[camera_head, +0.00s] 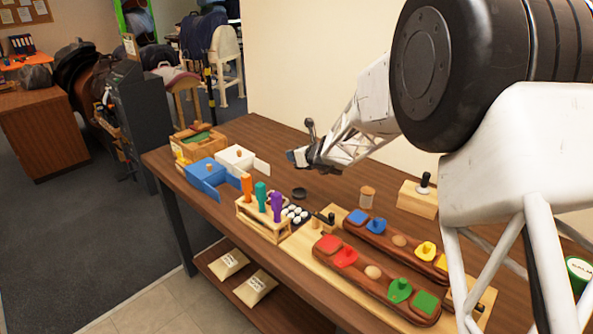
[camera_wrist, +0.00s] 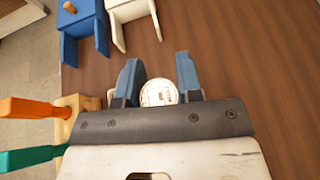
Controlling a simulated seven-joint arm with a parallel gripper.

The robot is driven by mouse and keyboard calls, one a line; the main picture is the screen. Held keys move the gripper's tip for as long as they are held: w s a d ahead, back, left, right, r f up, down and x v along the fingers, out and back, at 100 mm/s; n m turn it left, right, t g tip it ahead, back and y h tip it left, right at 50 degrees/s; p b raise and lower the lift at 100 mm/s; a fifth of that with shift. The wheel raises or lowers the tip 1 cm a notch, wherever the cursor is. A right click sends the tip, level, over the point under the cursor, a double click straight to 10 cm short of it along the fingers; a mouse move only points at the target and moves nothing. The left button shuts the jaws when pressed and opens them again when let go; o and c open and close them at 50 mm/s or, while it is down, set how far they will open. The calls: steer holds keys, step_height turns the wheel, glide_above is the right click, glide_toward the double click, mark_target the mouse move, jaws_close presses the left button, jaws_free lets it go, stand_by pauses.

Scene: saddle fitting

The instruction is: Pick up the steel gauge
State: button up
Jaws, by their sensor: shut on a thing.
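My gripper (camera_head: 298,157) is held above the table near its far side, pointing left. In the wrist view its two blue fingers (camera_wrist: 158,76) stand apart with a round pale disc-like thing with fine markings, which looks like the steel gauge (camera_wrist: 158,92), between them. The gripper is shut on it. The lower part of the gauge is hidden behind the dark gripper body. In the head view a small dark knob on a thin stem sticks up at the gripper; I cannot tell whether it belongs to the gauge.
Blue (camera_head: 206,173) and white (camera_head: 236,157) open boxes stand left of the gripper. A wooden rack (camera_head: 262,226) with orange, teal and purple handles stands in front. A small black dish (camera_head: 299,194) lies below. Red-brown trays (camera_head: 376,283) with coloured pieces fill the right front.

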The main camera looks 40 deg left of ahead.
step_height(320, 180, up, 16)
steer(key=shift+r, duration=0.2)
